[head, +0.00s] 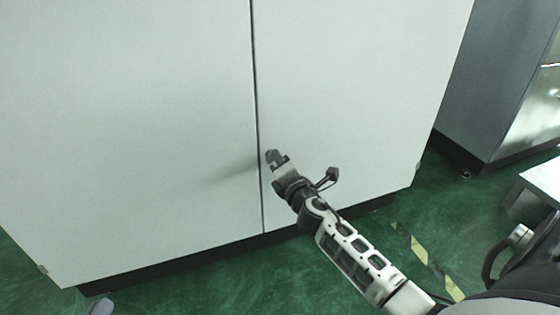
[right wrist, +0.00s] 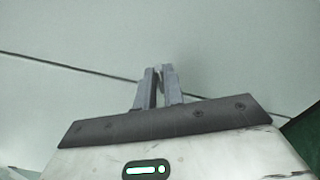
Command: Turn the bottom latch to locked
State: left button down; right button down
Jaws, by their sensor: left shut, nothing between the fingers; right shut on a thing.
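A large pale two-door cabinet (head: 130,120) fills most of the head view, with a dark vertical seam (head: 257,110) between its doors. My right gripper (head: 271,155) is at the right door, just right of the seam and in the lower half. In the right wrist view its fingers (right wrist: 157,74) are nearly together, shut on a small pale piece at the door, which I take for the bottom latch (right wrist: 159,68). The fingers hide most of the latch, so its turn position cannot be read. My left gripper is not clearly visible.
A dark plinth (head: 190,262) runs under the cabinet on a green floor (head: 200,295). A grey cabinet (head: 475,90) stands to the right, with a low pale unit (head: 540,185) near the right edge. Yellow-black floor tape (head: 420,250) lies right of my right forearm.

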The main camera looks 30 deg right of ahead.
dwell(0.3)
jog(key=c, duration=1.5)
grip_release()
pick_arm(q)
jog(key=shift+f, duration=0.15)
jog(key=shift+r, duration=0.25)
pick_arm(e)
jog(key=v, duration=1.6)
pick_arm(q)
jog(key=shift+f, duration=0.1)
pick_arm(e)
jog(key=shift+a, duration=0.1)
